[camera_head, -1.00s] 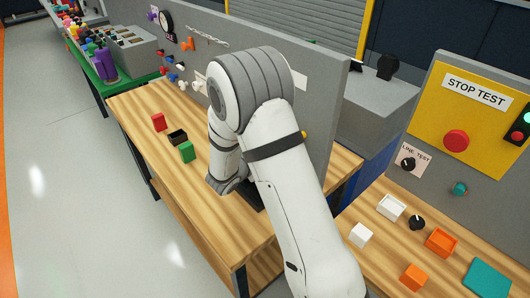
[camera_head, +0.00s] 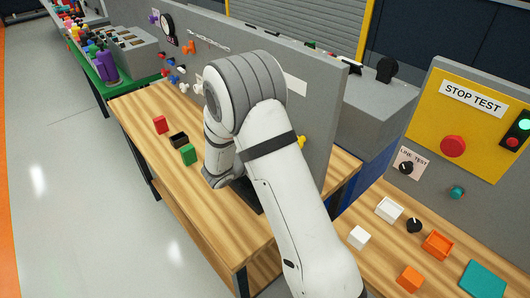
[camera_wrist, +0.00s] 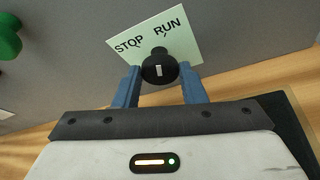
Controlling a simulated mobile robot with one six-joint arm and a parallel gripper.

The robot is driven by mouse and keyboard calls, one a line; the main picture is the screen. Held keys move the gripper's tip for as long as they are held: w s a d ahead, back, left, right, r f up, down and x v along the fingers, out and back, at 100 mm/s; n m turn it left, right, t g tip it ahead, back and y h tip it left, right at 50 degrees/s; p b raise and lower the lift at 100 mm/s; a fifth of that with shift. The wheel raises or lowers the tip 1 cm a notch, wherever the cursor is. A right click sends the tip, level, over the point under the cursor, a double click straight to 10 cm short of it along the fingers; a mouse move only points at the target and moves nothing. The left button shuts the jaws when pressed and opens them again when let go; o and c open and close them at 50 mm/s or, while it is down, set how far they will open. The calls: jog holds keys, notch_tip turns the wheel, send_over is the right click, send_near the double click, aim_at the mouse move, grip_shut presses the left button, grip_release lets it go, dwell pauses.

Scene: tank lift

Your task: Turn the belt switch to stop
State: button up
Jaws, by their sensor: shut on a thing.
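The belt switch (camera_wrist: 160,58) is a black round knob with a short white mark on its face, in the wrist view. It sits on a grey panel in front of a pale label (camera_wrist: 180,28) reading STOP on the left and RUN on the right. The white mark stands nearly upright in the picture; I cannot tell exactly which word it points to. My gripper (camera_wrist: 160,73) has its blue fingers on both sides of the knob and is shut on it. In the head view my arm hides the gripper and the switch.
A green knob (camera_wrist: 8,40) is left of the switch. In the head view, red (camera_head: 160,124), black (camera_head: 178,139) and green (camera_head: 188,154) blocks lie on the wooden bench. A yellow STOP TEST panel (camera_head: 440,125) with a red button (camera_head: 453,146) stands at the right.

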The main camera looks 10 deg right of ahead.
jog(key=n+p, duration=0.1)
jog(key=n+g+p, duration=0.1)
jog(key=n+g+h+p, duration=0.1)
jog(key=shift+w+a+r+n+p, duration=0.15)
jog(key=shift+w+r+n+p, duration=0.1)
jog(key=shift+n+p, duration=0.15)
jog(key=n+g+p, duration=0.1)
jog(key=n+h, duration=0.1)
jog(key=n, duration=0.1)
jog(key=n+g+h+p, duration=0.1)
jog(key=shift+w+a+f+g+p, duration=0.1)
jog(key=shift+w+f+g+p, duration=0.1)
jog(key=shift+w+g+p, duration=0.1)
jog(key=shift+n, duration=0.3)
jog(key=o, duration=1)
jog(key=shift+f, duration=0.1)
jog(key=b+v, duration=0.1)
jog(key=v, duration=0.6)
jog(key=shift+a+b, duration=0.35)
jog(key=shift+a, duration=0.05)
